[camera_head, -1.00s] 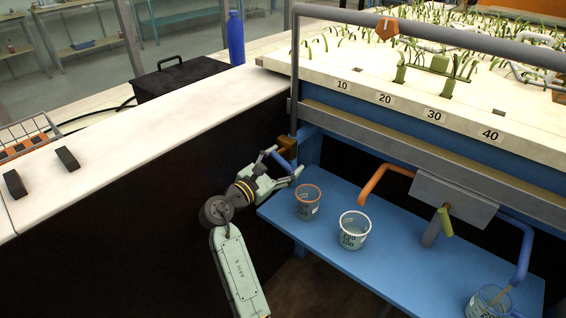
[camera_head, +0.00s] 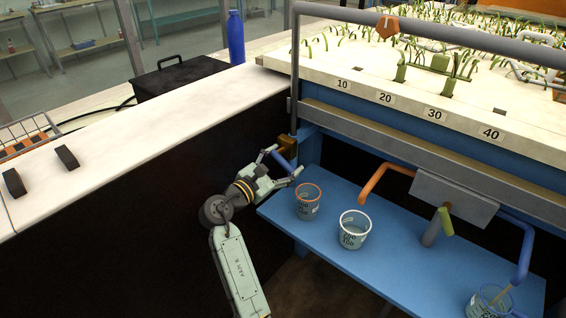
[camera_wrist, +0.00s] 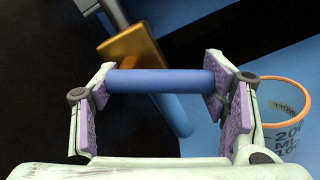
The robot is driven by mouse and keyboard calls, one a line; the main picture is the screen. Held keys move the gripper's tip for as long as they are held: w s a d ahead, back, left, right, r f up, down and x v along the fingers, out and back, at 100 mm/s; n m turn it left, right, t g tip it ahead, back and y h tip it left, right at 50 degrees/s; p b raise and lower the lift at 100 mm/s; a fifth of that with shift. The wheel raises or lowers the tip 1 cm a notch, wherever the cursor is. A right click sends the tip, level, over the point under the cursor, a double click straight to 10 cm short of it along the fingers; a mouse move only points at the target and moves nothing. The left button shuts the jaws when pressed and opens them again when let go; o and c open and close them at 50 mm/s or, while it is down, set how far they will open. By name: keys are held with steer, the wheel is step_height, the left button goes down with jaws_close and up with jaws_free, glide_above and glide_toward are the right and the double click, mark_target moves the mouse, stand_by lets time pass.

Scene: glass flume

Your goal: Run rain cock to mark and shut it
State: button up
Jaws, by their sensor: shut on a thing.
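The rain cock is a brass body (camera_head: 287,144) at the foot of the grey post, and it also shows in the wrist view (camera_wrist: 133,55). Its blue handle (camera_wrist: 160,82) lies crosswise between my finger pads. My gripper (camera_head: 284,161) is shut on this handle, one pad at each end. A blue pipe (camera_wrist: 175,115) runs down behind the handle. An orange-rimmed cup with printed marks (camera_head: 307,203) stands on the blue shelf (camera_head: 395,265), right of my gripper. I cannot make out any water or stream in it.
A white-rimmed cup (camera_head: 353,231) stands farther right on the shelf. An orange pipe (camera_head: 372,182), a green lever (camera_head: 445,222) and a blue pipe (camera_head: 524,250) over another cup (camera_head: 488,303) are beyond it. A white counter (camera_head: 150,135) lies to the left.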

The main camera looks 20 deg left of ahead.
steer(key=m, duration=0.1)
steer(key=m+b, duration=0.1)
steer(key=f+m+b, duration=0.1)
steer(key=m, duration=0.1)
steer(key=shift+w+a, duration=0.15)
steer(key=shift+a, duration=0.15)
steer(key=shift+w+a+f+m+b, duration=0.1)
steer(key=shift+a+m+b, duration=0.2)
steer(key=shift+m+b, duration=0.9)
steer(key=shift+w+a+f+m+b, duration=0.15)
steer(key=shift+a+m+b, duration=0.3)
steer(key=shift+m, duration=1.2)
steer(key=shift+w+a+r+m+b, duration=0.1)
steer(key=shift+a+m+b, duration=0.1)
steer(key=shift+m+b, duration=1.05)
steer(key=shift+m, duration=0.4)
steer(key=o, duration=1.7)
steer(key=shift+s+a, duration=0.1)
